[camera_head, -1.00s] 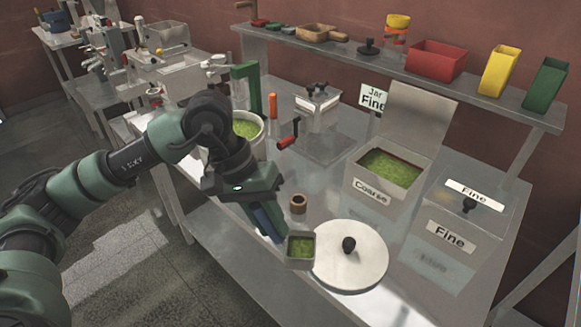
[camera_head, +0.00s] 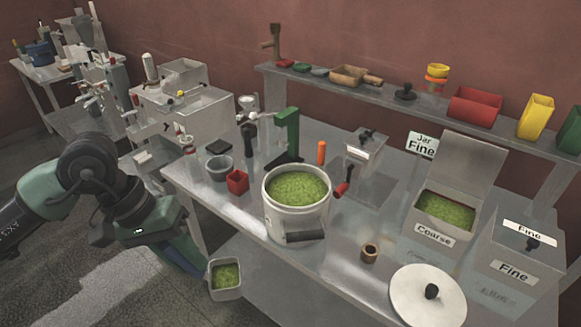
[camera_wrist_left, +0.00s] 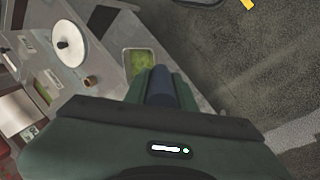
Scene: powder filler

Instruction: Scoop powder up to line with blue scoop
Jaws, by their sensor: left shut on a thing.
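My left gripper (camera_head: 172,248) is shut on the blue handle of the scoop (camera_head: 225,290). It holds the scoop off the table's front edge, over the floor. The scoop's metal cup has green powder (camera_head: 226,274) in it, and it also shows in the wrist view (camera_wrist_left: 138,64) beyond the blue handle (camera_wrist_left: 160,88). I cannot read a fill line on the cup. A white pot (camera_head: 296,222) of green powder stands open on the table, right of the scoop. An open box marked Coarse (camera_head: 434,236) holds green powder. My right gripper is not in view.
A round white lid (camera_head: 408,296) lies at the table's front right. A closed box marked Fine (camera_head: 500,270) is beside it. A small brown ring (camera_head: 369,252), a red cup (camera_head: 237,182) and a grey bowl (camera_head: 219,168) stand near the pot. A shelf (camera_head: 390,98) runs along the back.

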